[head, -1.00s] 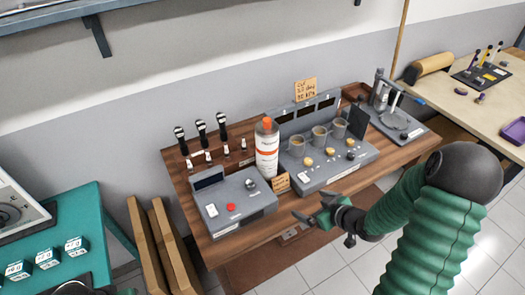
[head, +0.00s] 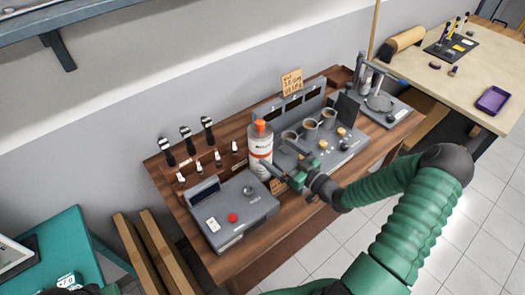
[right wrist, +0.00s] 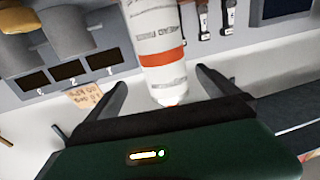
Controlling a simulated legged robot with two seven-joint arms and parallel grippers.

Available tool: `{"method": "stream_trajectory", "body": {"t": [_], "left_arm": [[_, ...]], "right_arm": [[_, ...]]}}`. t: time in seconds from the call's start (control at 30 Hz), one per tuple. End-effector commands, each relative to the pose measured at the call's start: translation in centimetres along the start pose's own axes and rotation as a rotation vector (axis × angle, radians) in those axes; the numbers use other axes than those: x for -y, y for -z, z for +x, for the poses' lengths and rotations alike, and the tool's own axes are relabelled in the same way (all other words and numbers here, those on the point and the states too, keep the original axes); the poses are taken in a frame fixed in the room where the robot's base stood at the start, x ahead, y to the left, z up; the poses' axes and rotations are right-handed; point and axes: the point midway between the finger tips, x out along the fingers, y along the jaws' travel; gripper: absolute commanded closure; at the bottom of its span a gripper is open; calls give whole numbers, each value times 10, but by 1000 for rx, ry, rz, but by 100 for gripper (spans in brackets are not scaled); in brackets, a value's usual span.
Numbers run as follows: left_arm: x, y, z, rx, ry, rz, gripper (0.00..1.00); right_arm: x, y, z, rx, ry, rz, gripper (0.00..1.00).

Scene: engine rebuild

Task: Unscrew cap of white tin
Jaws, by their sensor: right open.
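The white tin (head: 259,157) stands upright on the wooden bench, with an orange cap (head: 260,126) on top. In the right wrist view the tin (right wrist: 155,28) appears inverted, with an orange band and a little red at its lower end. My right gripper (head: 272,166) is open beside the tin's right side, below the cap. In the right wrist view its two fingers (right wrist: 160,82) lie on either side of the tin's lower end in the picture. I cannot tell whether they touch it. My left gripper cannot be made out.
A grey control box with a red button (head: 232,217) sits left of the tin. A grey machine with several metal cups (head: 310,130) is close on the right. Several black-and-white handles (head: 186,139) stand behind. A paper note (head: 291,81) is at the back.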

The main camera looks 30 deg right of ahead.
Motion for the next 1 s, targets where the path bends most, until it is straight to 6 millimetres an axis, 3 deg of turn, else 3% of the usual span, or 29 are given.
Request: {"method": "stream_trajectory", "body": {"t": [0.43, 0.7, 1.0], "left_arm": [[0, 6, -26, -1, 1, -2, 57], [0, 6, -25, 0, 0, -2, 57], [0, 6, -25, 0, 1, -2, 57]], "right_arm": [[4, 4, 65, -2, 0, 1, 1], [3, 0, 72, 2, 0, 1, 1], [4, 2, 71, 1, -1, 0, 40]]}}
